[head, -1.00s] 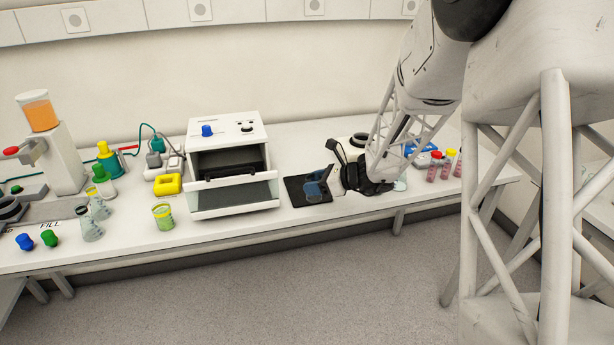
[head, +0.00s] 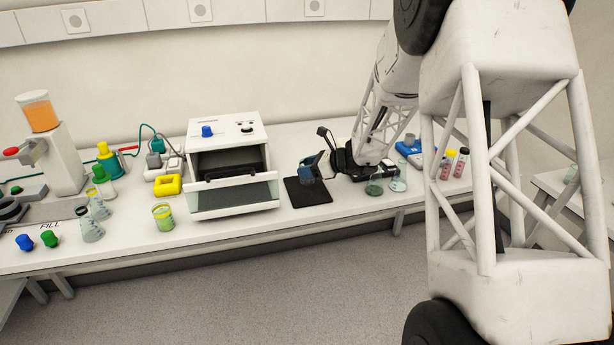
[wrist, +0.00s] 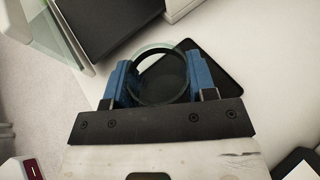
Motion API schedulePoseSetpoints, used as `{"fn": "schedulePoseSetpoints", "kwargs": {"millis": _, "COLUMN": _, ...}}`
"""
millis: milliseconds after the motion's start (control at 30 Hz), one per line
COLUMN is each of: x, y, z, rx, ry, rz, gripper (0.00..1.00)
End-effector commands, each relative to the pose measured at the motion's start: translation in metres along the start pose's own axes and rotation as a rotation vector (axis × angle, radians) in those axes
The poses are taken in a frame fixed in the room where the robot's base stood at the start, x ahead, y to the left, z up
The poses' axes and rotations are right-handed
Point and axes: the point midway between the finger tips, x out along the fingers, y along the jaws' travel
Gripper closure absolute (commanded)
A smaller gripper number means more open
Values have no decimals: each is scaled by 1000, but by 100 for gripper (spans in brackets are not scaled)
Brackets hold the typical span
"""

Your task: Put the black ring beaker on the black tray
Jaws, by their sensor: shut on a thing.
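My gripper (head: 309,172) is shut on the black ring beaker, with its blue fingers on either side in the wrist view (wrist: 163,82). The beaker (wrist: 160,103) shows there as a clear rim with a dark ring; in the head view it is mostly hidden by the finger. The black tray (head: 308,194) lies flat on the bench, below and around the gripper in the head view. In the wrist view the tray (wrist: 226,74) shows behind and right of the beaker. Whether the beaker touches the tray cannot be told.
A white oven-like box (head: 229,135) with an open front stands left of the tray. A green-tinted beaker (head: 374,187) and a pale beaker (head: 398,182) stand right of it. A yellow-rimmed beaker (head: 163,217) stands further left, near the front edge.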

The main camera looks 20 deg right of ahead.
Motion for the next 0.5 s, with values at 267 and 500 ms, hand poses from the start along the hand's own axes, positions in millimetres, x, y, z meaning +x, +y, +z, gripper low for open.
{"fn": "schedulePoseSetpoints", "kwargs": {"millis": 267, "x": 1, "y": -1, "z": 0, "rx": 0, "ry": 0, "rz": 0, "gripper": 75}}
{"fn": "schedulePoseSetpoints", "kwargs": {"millis": 500, "x": 10, "y": -8, "z": -13, "rx": 4, "ry": 0, "rz": 0, "gripper": 75}}
